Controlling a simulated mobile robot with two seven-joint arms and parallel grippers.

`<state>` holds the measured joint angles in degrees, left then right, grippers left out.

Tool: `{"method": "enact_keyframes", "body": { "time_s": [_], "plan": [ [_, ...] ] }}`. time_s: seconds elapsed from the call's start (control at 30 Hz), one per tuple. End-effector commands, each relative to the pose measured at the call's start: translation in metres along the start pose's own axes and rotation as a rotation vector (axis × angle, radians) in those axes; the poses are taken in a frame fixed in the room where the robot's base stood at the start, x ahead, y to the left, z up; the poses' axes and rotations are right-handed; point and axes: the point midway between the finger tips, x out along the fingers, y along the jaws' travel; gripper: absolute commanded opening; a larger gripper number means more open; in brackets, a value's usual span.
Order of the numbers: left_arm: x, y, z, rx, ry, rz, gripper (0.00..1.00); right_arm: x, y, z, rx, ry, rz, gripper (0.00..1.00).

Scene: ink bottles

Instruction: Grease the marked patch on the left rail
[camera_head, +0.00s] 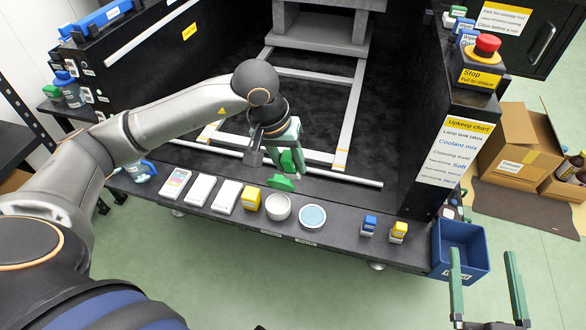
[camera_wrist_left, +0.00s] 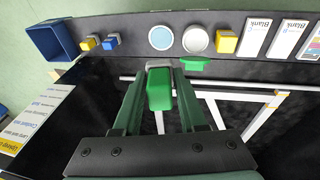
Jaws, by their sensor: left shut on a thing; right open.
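My left gripper (camera_head: 287,158) is shut on a green block-shaped thing (camera_wrist_left: 159,90) with a grey end, above the dark machine bed near the front shelf. A flat green piece (camera_head: 283,183) shows just below it; I cannot tell whether it is joined to the held thing. The left rail (camera_head: 238,92) is a pale bar on the bed, left of the gripper. It also shows in the left wrist view (camera_wrist_left: 262,119). A small yellow mark (camera_head: 204,138) is at its near end; no greased patch can be made out. My right gripper (camera_head: 486,285) is open and empty at the lower right.
A blue bin (camera_head: 460,250) stands right. A red stop button (camera_head: 487,44) tops the right cabinet.

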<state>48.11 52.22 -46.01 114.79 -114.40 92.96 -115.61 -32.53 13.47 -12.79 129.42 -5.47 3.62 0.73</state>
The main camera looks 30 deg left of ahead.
Motion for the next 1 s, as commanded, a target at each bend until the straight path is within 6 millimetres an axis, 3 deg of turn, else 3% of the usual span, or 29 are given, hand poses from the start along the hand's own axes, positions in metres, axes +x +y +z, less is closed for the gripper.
{"method": "enact_keyframes", "body": {
  "time_s": [0.03, 0.43, 0.7, 1.0],
  "plan": [
    [0.027, -0.008, 0.001, -0.019, 0.006, 0.001, 0.0, -0.002, -0.004, 0.006, -0.013, 0.055, -0.005, 0.9],
    [0.121, -0.059, -0.011, -0.154, 0.071, 0.007, 0.0, -0.026, -0.023, -0.035, -0.102, 0.453, -0.046, 0.9],
    [0.15, -0.081, -0.017, -0.205, 0.102, 0.01, 0.0, -0.046, -0.032, -0.052, -0.133, 0.606, -0.064, 0.9],
    [0.159, -0.088, -0.018, -0.221, 0.11, 0.011, 0.0, -0.053, -0.035, -0.057, -0.144, 0.65, -0.07, 0.9]
  ]
}}
